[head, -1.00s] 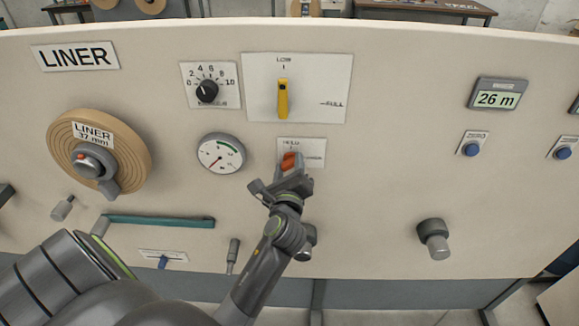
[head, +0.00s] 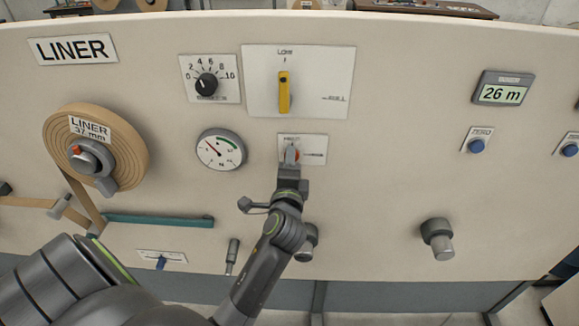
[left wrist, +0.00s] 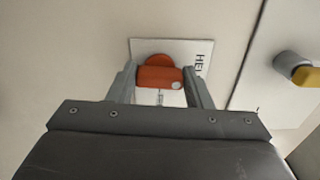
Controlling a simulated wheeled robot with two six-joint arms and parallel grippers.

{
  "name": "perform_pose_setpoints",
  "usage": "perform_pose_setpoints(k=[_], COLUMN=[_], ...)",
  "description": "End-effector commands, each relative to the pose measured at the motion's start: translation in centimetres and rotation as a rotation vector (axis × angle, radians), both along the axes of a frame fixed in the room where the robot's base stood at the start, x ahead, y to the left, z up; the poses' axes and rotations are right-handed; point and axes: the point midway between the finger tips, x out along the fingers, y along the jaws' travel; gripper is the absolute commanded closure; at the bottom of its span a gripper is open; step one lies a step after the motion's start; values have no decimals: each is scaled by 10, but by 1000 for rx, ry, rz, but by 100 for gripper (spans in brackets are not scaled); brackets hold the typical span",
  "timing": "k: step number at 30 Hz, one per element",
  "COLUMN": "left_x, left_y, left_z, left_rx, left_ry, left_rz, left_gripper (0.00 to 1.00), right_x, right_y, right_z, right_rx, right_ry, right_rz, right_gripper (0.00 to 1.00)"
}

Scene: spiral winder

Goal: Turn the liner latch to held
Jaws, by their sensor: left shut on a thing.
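The liner latch is an orange-red knob on a small white label plate (head: 315,150) in the middle of the panel. My gripper hides the latch's exact pointing in the head view. My right gripper is not in view.
The LINER roll (head: 130,150) is at left, with its tan strip running down to a roller. A gauge (head: 220,149), a black dial (head: 207,85) and a yellow lever (head: 284,92) are close by. A grey knob (head: 437,240) sticks out at lower right.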

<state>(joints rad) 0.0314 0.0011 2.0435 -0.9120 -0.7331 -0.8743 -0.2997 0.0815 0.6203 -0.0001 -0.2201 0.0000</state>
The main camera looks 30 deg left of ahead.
Motion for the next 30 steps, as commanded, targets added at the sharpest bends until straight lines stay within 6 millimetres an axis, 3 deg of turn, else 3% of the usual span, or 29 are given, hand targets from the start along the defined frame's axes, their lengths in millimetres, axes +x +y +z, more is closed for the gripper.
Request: perform_pose_setpoints(k=[22, 23, 27, 30], left_x=[0, 0, 0, 0], left_y=[0, 0, 0, 0], left_z=[0, 0, 0, 0], left_rx=[-76, -76, -75, -74], left_ry=[-46, -46, -46, -45], left_rz=[-1, -1, -1, -1], left_gripper=[77, 52, 34, 33], right_x=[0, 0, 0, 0], right_y=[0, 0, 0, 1], right_z=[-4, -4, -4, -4], right_rx=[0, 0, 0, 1], right_ry=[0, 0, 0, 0], right_rz=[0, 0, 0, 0], right_gripper=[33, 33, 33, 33])
